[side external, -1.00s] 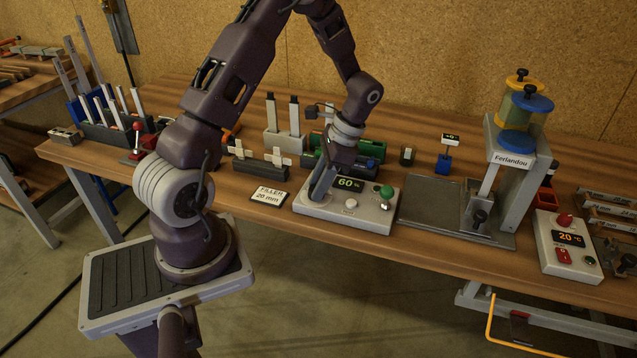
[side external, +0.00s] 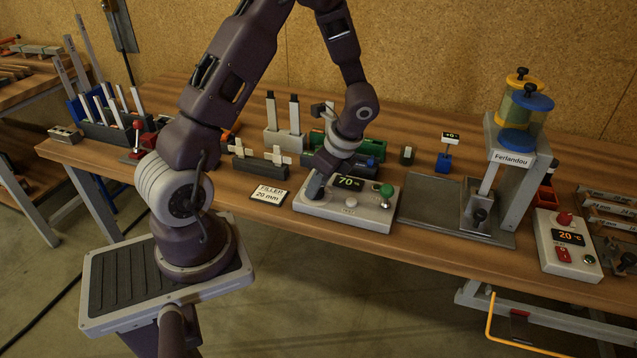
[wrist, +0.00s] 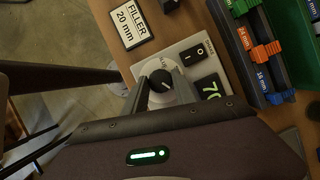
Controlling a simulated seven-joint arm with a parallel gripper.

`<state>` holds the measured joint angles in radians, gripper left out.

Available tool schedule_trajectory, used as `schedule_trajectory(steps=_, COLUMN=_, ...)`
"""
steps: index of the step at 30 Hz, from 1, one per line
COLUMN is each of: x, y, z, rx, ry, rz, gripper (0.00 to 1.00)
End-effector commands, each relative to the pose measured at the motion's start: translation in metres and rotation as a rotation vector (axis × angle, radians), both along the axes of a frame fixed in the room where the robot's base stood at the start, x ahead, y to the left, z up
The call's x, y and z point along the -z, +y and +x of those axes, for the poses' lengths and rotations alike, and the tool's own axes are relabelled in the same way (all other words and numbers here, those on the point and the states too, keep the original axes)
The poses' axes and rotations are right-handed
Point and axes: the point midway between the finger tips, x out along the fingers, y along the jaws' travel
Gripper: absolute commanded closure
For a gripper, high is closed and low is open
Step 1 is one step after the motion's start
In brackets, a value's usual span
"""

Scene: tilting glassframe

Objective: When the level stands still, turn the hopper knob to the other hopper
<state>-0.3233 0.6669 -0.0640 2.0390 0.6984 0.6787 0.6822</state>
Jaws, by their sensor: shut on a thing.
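My gripper (side external: 316,190) is at the left end of a light grey control box (side external: 372,216). In the wrist view its fingers are shut on a round dial knob (wrist: 162,79) with a white pointer mark. The box's display (side external: 350,182) reads 70 %. A green button (side external: 386,190) and a pale button (side external: 351,202) are on the same box. The Ferlandou stand (side external: 512,160) at the right carries a yellow hopper (side external: 514,101) and a blue hopper (side external: 533,103). A dark knob (side external: 480,215) sits low on its front.
A FILLER 20 mm card (side external: 269,195) lies left of the control box. A dark flat plate (side external: 430,205) lies between box and stand. A small blue stand with a sign (side external: 450,139) is behind. A 20 °C box (side external: 568,246) stands at the far right.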

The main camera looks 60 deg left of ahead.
Motion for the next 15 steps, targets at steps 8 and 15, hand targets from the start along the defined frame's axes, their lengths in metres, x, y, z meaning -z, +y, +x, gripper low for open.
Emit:
schedule_trajectory(steps=8, x=0.0004, y=-0.0002, z=-0.0002, rx=0.033, ry=0.001, rz=0.000, gripper=1.00)
schedule_trajectory(steps=15, x=0.0005, y=-0.0002, z=-0.0003, rx=0.033, ry=0.001, rz=0.000, gripper=1.00)
